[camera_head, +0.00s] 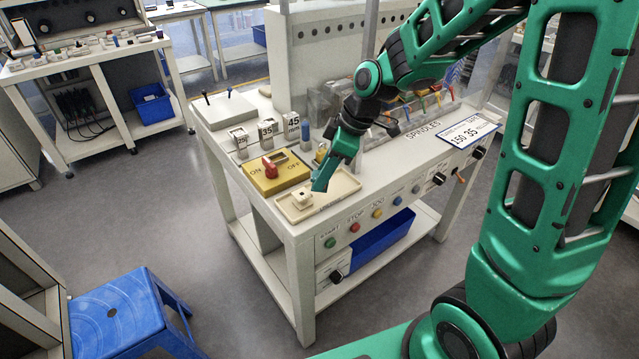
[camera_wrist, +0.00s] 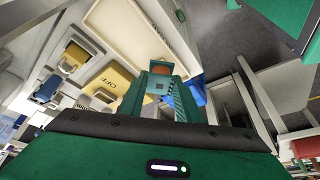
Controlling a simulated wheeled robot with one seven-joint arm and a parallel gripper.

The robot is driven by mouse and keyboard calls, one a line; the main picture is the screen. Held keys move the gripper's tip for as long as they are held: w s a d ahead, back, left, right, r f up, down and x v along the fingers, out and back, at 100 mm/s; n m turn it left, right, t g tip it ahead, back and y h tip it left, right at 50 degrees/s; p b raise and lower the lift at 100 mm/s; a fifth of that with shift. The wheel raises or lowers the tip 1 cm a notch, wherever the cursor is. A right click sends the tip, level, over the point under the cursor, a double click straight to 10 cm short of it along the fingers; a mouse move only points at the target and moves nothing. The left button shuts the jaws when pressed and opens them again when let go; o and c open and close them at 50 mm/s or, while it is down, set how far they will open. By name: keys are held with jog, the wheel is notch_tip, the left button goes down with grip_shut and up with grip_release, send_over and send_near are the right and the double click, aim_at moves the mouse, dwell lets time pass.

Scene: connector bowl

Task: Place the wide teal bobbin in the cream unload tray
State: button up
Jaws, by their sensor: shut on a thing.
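The cream unload tray (camera_head: 337,199) is a shallow rimmed tray at the front corner of the machine bench. Its pale inside and rim also show large in the wrist view (camera_wrist: 118,24). My gripper (camera_head: 323,183) points down over the tray's right part. In the wrist view my gripper (camera_wrist: 161,82) is shut on the wide teal bobbin (camera_wrist: 178,58), a teal piece with an orange-brown middle between the fingertips. The fingers hide much of it. In the head view I cannot separate the bobbin from my green fingers, nor tell whether it touches the tray floor.
A small cream block (camera_head: 301,199) shows at the tray's left part. A yellow ON/OFF switch box (camera_head: 272,177) stands just behind the tray. A blue stool (camera_head: 112,312) is at the lower left.

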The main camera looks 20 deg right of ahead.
jog(key=w+f, duration=0.1)
jog(key=w+d+f, duration=0.1)
jog(key=w, duration=0.1)
jog(key=shift+w+f, duration=0.15)
jog(key=shift+w, duration=0.05)
jog(key=shift+f, duration=2)
jog(key=shift+f, duration=0.1)
jog(key=o, duration=0.7)
jog(key=shift+o, duration=0.2)
jog(key=v, duration=1.2)
